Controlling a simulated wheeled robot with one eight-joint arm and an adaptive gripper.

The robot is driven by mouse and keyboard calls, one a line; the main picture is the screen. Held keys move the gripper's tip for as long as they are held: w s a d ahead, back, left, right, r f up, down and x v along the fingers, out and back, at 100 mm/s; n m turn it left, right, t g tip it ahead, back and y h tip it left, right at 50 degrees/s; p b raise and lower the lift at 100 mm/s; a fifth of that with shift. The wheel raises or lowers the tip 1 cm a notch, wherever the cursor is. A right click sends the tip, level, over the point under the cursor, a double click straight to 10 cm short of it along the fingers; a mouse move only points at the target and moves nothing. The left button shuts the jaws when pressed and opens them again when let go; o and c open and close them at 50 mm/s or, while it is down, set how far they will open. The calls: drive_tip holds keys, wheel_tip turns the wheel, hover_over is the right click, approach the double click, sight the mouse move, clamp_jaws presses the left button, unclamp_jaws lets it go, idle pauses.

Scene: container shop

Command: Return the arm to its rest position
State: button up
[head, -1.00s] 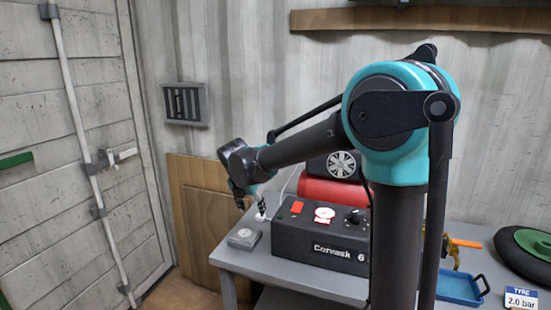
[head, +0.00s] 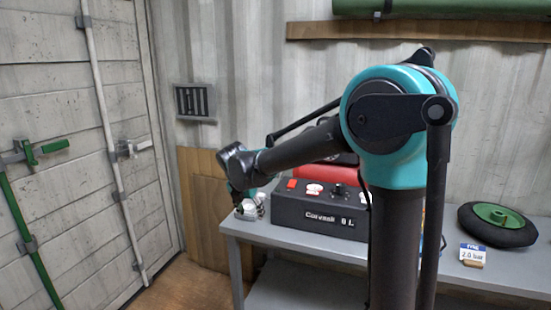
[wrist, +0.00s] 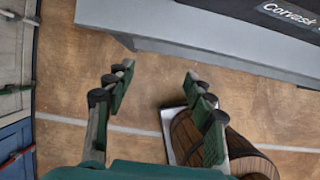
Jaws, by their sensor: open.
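In the wrist view the table edge (wrist: 200,40) lies beyond the fingertips, with floor between. The fingertips are too small to make out in the head view.
A wooden barrel (wrist: 190,135) is below the right finger. The container door (head: 75,150) is at the left.

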drive_tip(key=s+d+f+m+y, duration=0.1)
drive_tip(key=s+d+f+m, duration=0.3)
drive_tip(key=d+m, duration=0.5)
drive_tip(key=s+d+f+m, duration=0.2)
drive_tip(key=s+d+m, duration=0.4)
drive_tip(key=d, duration=0.4)
drive_tip(key=s+d+f+m, duration=0.3)
drive_tip(key=s+m, duration=0.3)
drive_tip(key=m, duration=0.2)
drive_tip(key=s+d+f+m, duration=0.4)
drive_tip(key=s+d+m, duration=0.1)
drive_tip(key=m, duration=0.3)
drive_tip(key=shift+s+d+m+y, duration=0.3)
drive_tip(key=shift+s+d+m, duration=0.1)
drive_tip(key=shift+s, duration=0.1)
